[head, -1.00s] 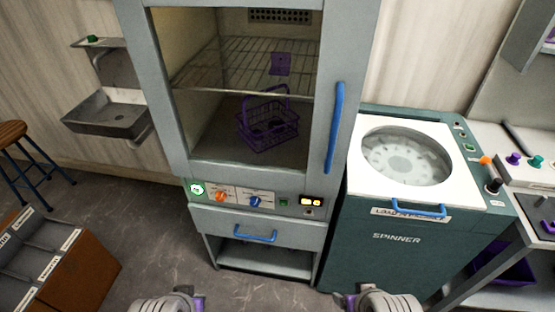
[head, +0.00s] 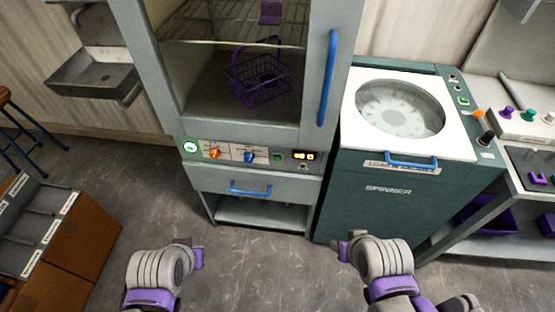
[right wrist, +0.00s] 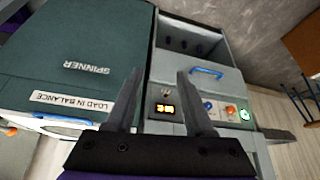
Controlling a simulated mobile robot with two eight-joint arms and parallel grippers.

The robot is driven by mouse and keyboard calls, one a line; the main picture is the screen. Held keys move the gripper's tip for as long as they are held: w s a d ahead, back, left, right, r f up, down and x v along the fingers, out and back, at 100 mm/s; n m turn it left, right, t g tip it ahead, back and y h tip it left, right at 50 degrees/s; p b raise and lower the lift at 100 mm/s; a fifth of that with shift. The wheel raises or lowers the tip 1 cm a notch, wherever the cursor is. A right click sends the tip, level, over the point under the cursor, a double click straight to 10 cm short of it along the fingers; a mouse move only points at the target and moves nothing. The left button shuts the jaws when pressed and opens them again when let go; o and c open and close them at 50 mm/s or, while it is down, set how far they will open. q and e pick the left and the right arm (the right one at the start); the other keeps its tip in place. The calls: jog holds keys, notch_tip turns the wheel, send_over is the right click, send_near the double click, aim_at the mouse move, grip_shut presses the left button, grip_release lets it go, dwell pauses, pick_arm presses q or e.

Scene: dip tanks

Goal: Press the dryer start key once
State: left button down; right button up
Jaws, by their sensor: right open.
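The dryer is a grey cabinet (head: 165,100) with a glass door, and its control panel (head: 232,146) runs below the door. A small green key (head: 278,156) sits on the panel between the blue knob (head: 250,156) and the lit display (head: 303,155); I cannot read its label. In the right wrist view the display (right wrist: 165,108) shows between my fingers, and a finger seems to cover the green key. My right gripper (right wrist: 160,72) is open and empty, apart from the panel. My left gripper (head: 197,257) is low in the head view, in front of the dryer; its jaws are unclear.
A purple wire basket (head: 258,80) stands inside the dryer. A blue-handled drawer (head: 250,188) is below the panel. The green spinner (head: 395,205) stands close on the right. A brown cabinet (head: 75,245) with labelled bins is at left. The floor between is clear.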

grip_shut()
dwell(1.4)
